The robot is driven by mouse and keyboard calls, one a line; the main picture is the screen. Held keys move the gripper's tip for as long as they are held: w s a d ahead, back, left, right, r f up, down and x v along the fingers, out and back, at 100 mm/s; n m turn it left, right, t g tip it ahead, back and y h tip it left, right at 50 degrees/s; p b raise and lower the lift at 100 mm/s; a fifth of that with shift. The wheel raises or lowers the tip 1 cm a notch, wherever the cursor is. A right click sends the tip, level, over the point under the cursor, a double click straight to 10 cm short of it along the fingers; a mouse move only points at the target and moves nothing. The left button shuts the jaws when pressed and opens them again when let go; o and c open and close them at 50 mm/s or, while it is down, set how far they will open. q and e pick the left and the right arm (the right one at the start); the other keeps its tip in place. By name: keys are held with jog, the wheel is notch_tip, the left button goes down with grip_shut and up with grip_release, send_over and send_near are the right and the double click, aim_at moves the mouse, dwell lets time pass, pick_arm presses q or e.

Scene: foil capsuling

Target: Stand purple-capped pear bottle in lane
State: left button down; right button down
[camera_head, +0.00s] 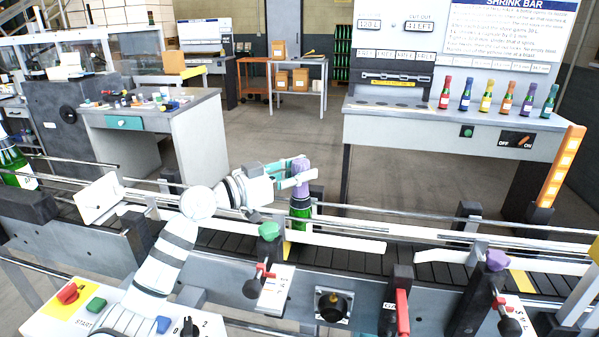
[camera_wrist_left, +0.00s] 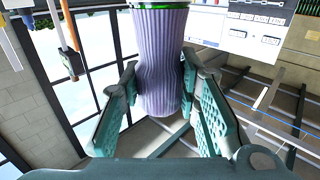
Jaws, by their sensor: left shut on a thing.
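The pear bottle (camera_head: 300,210) is dark green with a purple cap (camera_head: 300,166) and looks upright over the conveyor lane. In the left wrist view the cap is a pleated purple sleeve (camera_wrist_left: 163,60) with a green band at the picture's top edge. My left gripper (camera_head: 296,175) is shut on the cap, one finger on each side. The dark slatted lane (camera_head: 340,257) runs across the picture between metal rails. I cannot tell whether the bottle's base touches the belt. My right gripper is not in view.
White guide strips (camera_head: 345,240) edge the lane near the bottle. A green-knobbed lever post (camera_head: 269,232) and a purple-knobbed one (camera_head: 497,261) stand along the front. A large green bottle (camera_head: 13,166) is at the far left. Several small coloured bottles (camera_head: 486,98) line the back counter.

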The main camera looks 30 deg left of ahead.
pick_arm(q)
jog(key=shift+f, duration=0.1)
jog(key=c, duration=1.1)
grip_release()
jog(key=shift+s+a, duration=0.15)
jog(key=shift+s, duration=0.05)
jog(key=v, duration=0.7)
